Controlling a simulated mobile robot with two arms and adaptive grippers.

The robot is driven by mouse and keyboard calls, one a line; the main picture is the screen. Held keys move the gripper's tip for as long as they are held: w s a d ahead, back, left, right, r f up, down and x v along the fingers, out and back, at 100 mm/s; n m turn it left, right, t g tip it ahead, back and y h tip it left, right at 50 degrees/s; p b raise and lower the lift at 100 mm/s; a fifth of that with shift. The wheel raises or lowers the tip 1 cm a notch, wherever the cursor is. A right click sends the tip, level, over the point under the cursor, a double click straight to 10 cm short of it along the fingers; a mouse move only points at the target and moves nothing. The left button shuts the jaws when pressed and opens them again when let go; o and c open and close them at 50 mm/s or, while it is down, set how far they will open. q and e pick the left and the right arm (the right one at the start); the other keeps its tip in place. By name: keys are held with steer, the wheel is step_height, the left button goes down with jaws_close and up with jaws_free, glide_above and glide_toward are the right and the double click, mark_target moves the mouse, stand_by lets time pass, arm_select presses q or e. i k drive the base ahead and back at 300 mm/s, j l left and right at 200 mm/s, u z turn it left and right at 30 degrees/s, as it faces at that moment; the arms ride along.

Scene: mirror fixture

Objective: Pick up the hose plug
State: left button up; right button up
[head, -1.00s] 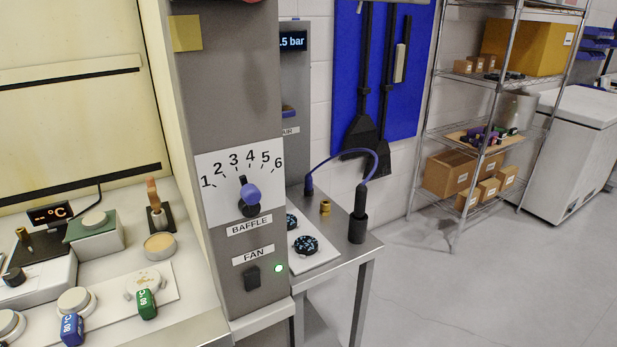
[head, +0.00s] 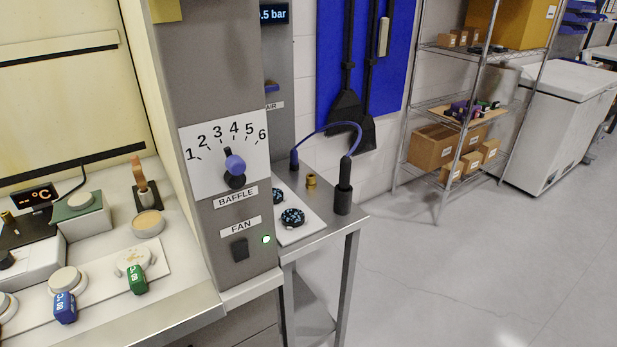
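A blue hose (head: 328,126) arches over the small steel side table (head: 325,224) in the head view. Its right end runs into a black plug (head: 345,172) that stands upright in a dark cylindrical holder (head: 343,200) near the table's right edge. Its left end meets a dark fitting (head: 294,160) at the back of the table. A short brass fitting (head: 311,180) stands between them. Neither of my grippers is in view.
A grey column with a baffle dial (head: 235,165) and fan switch (head: 240,248) stands left of the table. A bench with colored tags (head: 65,308) is further left. A wire shelf (head: 447,120) and white chest freezer (head: 560,125) stand behind right. The floor at right is clear.

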mark_target(294, 153)
steer(key=u, duration=0.55)
steer(key=l+u, duration=0.9)
steer(key=k+l+u, duration=0.1)
steer(key=l+u, duration=0.35)
steer(key=l, duration=0.1)
